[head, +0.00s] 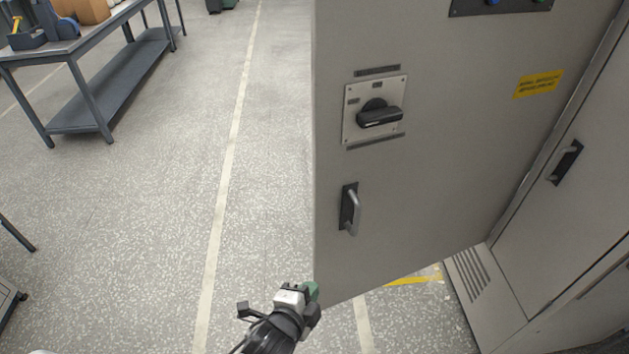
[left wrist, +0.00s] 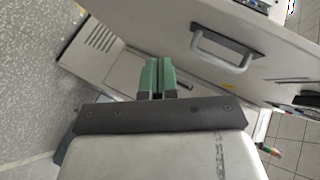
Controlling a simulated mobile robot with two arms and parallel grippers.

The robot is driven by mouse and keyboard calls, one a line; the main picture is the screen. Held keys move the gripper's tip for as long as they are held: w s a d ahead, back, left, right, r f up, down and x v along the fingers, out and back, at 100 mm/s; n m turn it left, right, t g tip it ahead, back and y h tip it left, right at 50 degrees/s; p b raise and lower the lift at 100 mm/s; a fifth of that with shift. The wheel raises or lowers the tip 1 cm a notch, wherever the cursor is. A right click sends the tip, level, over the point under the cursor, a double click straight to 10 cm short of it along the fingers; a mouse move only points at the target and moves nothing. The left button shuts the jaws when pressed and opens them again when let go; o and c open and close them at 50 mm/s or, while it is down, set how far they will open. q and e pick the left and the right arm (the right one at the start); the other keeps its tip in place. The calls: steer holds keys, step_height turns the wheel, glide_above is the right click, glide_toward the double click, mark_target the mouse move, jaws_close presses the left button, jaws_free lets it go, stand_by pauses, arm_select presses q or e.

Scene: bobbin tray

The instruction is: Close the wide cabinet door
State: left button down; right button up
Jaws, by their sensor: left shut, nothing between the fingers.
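The wide grey cabinet door (head: 430,190) stands open in the head view, swung out from the cabinet at the right. It carries a black rotary switch (head: 378,113) and a metal pull handle (head: 349,208) near its free edge. The door also fills the upper right of the left wrist view (left wrist: 265,60), with its handle (left wrist: 225,47). My left gripper (head: 312,292) is at the lower corner of the door's free edge. Its green fingers (left wrist: 159,72) are together and empty. I cannot tell if they touch the door. My right gripper is not in view.
The cabinet body (head: 575,225) at the right has another door with a handle (head: 565,161) and a vented base (head: 478,285). A workbench (head: 90,70) stands at the upper left. The speckled floor left of the door is mostly clear.

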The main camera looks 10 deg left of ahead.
arm_select(q)
step_height(320, 180, up, 20)
steer(key=s+m+t, duration=0.2)
steer(key=m+t, duration=0.1)
steer(key=t, duration=0.1)
steer(key=p, duration=0.4)
glide_toward(322, 172)
steer(key=w+d, duration=0.3)
steer(key=w, duration=0.1)
steer(key=shift+w+a+p, duration=0.4)
steer(key=shift+w+a, duration=0.2)
steer(key=shift+w, duration=0.1)
steer(key=shift+w+a+f, duration=0.2)
steer(key=shift+w+a, duration=0.25)
steer(key=shift+w, duration=0.05)
